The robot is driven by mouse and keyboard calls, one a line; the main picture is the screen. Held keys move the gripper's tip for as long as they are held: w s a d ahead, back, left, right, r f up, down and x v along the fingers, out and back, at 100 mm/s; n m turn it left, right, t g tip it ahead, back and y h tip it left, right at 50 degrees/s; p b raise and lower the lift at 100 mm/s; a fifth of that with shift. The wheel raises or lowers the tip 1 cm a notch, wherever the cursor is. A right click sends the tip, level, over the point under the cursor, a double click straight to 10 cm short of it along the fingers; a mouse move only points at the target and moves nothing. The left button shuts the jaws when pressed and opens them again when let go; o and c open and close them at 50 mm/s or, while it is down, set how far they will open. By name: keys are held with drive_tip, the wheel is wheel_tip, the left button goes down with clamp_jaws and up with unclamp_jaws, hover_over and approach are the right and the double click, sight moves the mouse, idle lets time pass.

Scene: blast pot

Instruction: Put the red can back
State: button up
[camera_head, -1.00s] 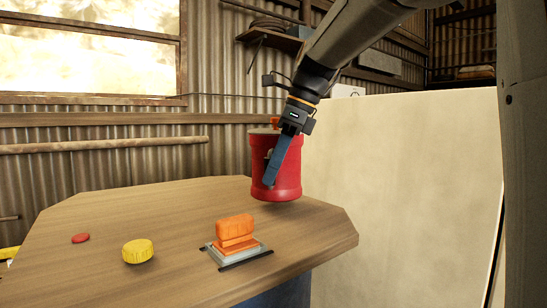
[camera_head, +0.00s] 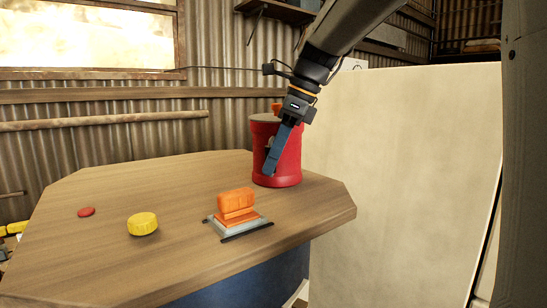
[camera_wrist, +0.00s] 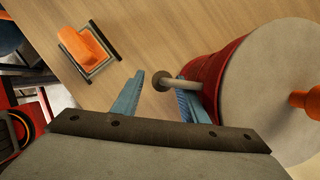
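The red can (camera_head: 285,165) stands upright at the right rear of the wooden tabletop (camera_head: 150,180). It has a pale top with an orange knob, seen in the wrist view (camera_wrist: 308,98). A small round-ended grey peg (camera_wrist: 163,82) sticks out of its side. My gripper (camera_head: 270,172) points down beside the can in the head view. In the wrist view my gripper (camera_wrist: 160,86) has its blue fingers apart, with the peg's end between them. The right finger is close against the can's side; I cannot tell whether it touches.
An orange-handled block on a grey base (camera_head: 237,208), a yellow cap (camera_head: 143,224) and a red disc (camera_head: 86,212) lie on the tabletop. A pale panel (camera_head: 400,170) stands to the right of the table. The rear left tabletop is clear.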

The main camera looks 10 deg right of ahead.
drive_tip(key=shift+r, duration=0.15)
drive_tip(key=b+v, duration=0.3)
drive_tip(key=v, duration=0.9)
